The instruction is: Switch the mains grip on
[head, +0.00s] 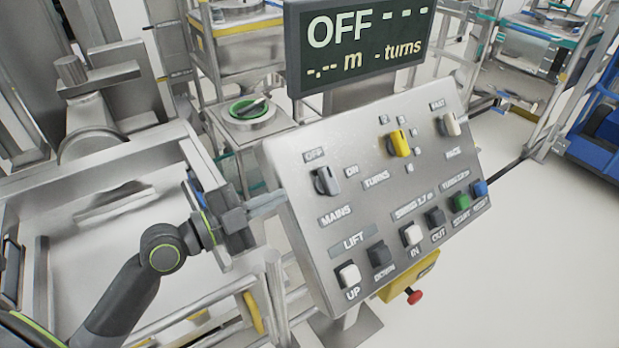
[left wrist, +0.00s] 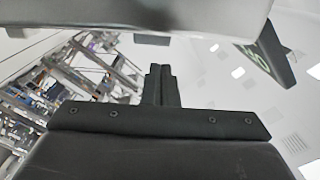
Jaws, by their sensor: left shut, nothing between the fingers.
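The mains grip (head: 326,181) is a dark grey rotary knob at the upper left of the sloped control panel (head: 300,235). OFF is marked above it and ON to its right; its pointer seems to be toward OFF. The display (head: 362,42) above the panel reads OFF. My left gripper (head: 283,197) is shut and empty, just left of the panel's left edge, its fingers pointing right toward the mains grip and apart from it. In the left wrist view the closed fingers (left wrist: 160,86) show below a pale surface. My right gripper is not in view.
The panel also has a yellow turns knob (head: 399,143), a pale knob (head: 449,124) at the upper right, and push buttons along its lower part. A red button (head: 414,297) on a yellow box sits below.

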